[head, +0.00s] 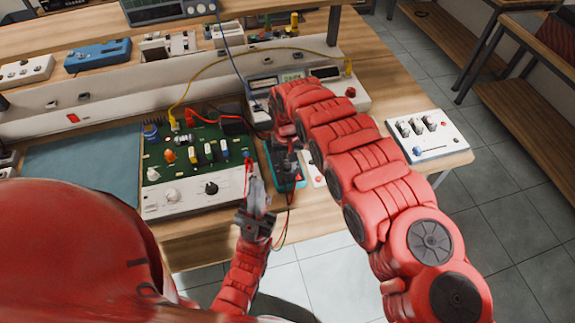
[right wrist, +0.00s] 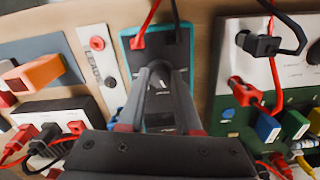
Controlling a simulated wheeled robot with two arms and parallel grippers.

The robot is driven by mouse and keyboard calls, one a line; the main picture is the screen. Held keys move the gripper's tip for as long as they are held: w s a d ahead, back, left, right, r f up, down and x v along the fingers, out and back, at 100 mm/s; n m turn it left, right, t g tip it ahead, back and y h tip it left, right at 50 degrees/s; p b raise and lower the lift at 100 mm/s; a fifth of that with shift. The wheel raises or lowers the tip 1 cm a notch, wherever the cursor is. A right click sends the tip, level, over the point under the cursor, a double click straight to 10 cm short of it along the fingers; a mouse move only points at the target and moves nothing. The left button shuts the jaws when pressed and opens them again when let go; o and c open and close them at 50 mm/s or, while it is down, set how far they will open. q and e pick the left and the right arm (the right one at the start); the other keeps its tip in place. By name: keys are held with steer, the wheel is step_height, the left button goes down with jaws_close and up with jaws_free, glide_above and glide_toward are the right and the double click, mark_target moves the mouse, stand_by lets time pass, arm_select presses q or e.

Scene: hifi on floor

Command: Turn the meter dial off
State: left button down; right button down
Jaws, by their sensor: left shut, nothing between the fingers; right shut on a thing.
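The teal meter (head: 298,180) lies on the wooden bench, right of the green circuit board. It also shows in the right wrist view (right wrist: 129,62), with a red and a black lead at its end. My right gripper (head: 286,160) is over the meter. In the right wrist view its fingers (right wrist: 160,72) point at the meter's face and are shut on the dial, which they mostly hide; the dial's setting cannot be read. My left gripper (head: 256,190) is shut and empty beside the board's front right corner, left of the meter, close to a red lead.
The green circuit board (head: 180,152) with a white knob panel stands left of the meter. A white control box (head: 428,135) is at the bench's right end. Instruments (head: 350,100) stand behind. Loose leads (head: 284,225) hang near the front edge.

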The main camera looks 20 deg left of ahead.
steer(key=n+b, duration=0.3)
steer(key=n, duration=0.2)
steer(key=shift+w+f+n, duration=0.1)
steer(key=shift+f+n, duration=0.05)
steer(key=shift+n, duration=0.15)
steer(key=shift+n+b, duration=0.6)
steer(key=shift+n, duration=0.3)
steer(key=n+b, duration=0.4)
steer(key=shift+n, duration=0.3)
steer(key=shift+n+b, duration=0.55)
steer(key=shift+n, duration=0.25)
steer(key=shift+r, duration=0.2)
steer(key=c, duration=0.6)
jaws_free()
